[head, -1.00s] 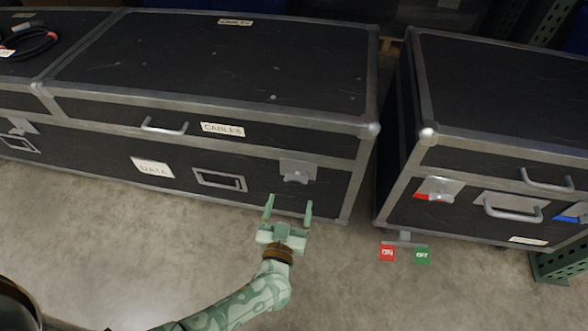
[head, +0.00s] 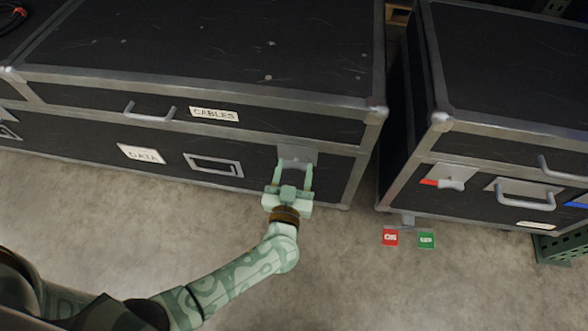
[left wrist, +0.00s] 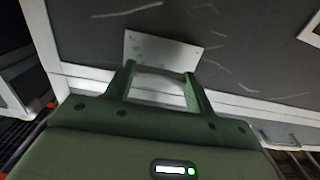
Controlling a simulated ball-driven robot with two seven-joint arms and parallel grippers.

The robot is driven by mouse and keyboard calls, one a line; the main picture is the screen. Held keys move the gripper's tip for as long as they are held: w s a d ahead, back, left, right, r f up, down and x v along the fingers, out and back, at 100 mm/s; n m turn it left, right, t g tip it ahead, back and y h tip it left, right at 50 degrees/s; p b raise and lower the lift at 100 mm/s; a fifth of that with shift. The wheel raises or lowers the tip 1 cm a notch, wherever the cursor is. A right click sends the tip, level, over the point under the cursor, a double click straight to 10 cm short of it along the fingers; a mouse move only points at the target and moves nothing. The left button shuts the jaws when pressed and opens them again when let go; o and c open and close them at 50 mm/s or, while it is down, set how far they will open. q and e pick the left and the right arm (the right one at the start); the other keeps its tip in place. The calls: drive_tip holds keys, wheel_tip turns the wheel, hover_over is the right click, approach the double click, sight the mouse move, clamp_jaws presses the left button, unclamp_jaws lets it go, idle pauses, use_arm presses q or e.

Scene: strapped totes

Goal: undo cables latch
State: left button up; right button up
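The black case with the CABLES label (head: 214,114) stands at the left in the head view. Its latch has a grey plate (head: 297,153) near the case's right front corner; the plate also shows in the left wrist view (left wrist: 160,48). My left gripper (head: 295,168) is at this latch, its two fingers either side of the light grey latch knob (left wrist: 160,74). The gripper hides most of the knob in the head view. My right gripper is not in view.
A DATA label (head: 141,153) and a recessed handle (head: 213,164) are left of the latch. A second black case (head: 510,80) stands to the right across a narrow gap, with red (head: 390,237) and green (head: 427,240) tags before it.

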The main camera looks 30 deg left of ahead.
use_arm(q)
drive_tip(key=shift+n, duration=0.4)
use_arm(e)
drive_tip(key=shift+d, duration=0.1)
use_arm(q)
drive_tip(key=shift+n+p, duration=0.35)
drive_tip(key=shift+n, duration=0.65)
drive_tip(key=n, duration=0.2)
drive_tip(key=shift+n, duration=0.4)
drive_tip(key=n, duration=1.2)
drive_tip(key=shift+s+f, duration=0.1)
drive_tip(key=shift+f, duration=0.05)
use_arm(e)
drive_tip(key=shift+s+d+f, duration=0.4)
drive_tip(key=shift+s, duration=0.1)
use_arm(q)
drive_tip(key=shift+n, duration=0.3)
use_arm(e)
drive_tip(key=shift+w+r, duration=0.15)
